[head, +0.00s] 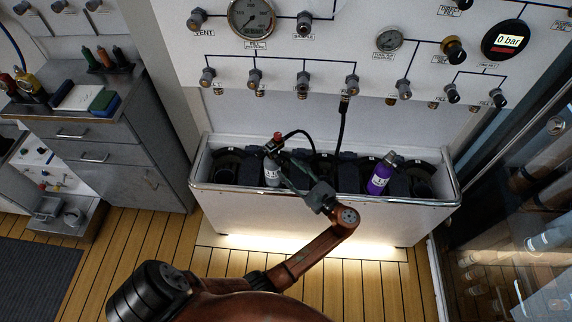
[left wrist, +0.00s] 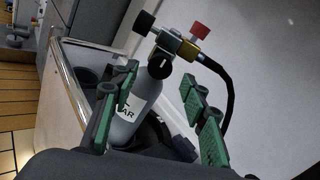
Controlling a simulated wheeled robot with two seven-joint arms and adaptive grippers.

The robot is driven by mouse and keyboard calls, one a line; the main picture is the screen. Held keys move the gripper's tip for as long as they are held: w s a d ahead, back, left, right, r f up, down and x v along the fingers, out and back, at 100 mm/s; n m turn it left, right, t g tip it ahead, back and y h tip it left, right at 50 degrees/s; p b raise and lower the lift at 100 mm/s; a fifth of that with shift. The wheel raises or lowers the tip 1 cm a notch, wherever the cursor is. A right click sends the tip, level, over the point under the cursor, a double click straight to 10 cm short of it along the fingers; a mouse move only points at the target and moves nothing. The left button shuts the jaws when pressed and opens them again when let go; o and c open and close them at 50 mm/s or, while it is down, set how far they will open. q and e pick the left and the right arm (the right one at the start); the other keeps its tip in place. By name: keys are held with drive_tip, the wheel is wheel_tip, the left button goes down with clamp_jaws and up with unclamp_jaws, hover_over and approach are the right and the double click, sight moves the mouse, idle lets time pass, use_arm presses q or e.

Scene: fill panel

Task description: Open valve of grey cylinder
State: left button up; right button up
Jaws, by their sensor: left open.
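The grey cylinder (head: 271,179) stands in the white trough below the panel, left of its middle. Its valve (head: 273,146) is on top, with a red knob and a black hose. In the left wrist view the cylinder (left wrist: 134,116) leans in the picture, and its valve (left wrist: 176,45) shows black knobs, a brass part and a red knob (left wrist: 200,32). My left gripper (head: 284,163) is open just beside the cylinder's top. In the left wrist view its green-padded fingers (left wrist: 158,80) are spread, with the valve beyond their tips. My right gripper is not in view.
A purple cylinder (head: 379,178) stands in the same trough (head: 325,208) to the right. The panel (head: 330,70) with gauges and knobs rises behind. A grey cabinet (head: 110,150) is at left and glass at right. A hose hangs from the panel into the trough.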

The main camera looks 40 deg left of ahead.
sight(283, 163)
use_arm(q)
drive_tip(key=shift+w+a, duration=0.2)
drive_tip(key=shift+a, duration=0.7)
drive_tip(key=shift+w+a, duration=0.15)
drive_tip(key=shift+a, duration=0.75)
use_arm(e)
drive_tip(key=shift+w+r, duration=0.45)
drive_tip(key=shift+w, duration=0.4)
use_arm(q)
drive_tip(key=shift+c, duration=0.6)
clamp_jaws()
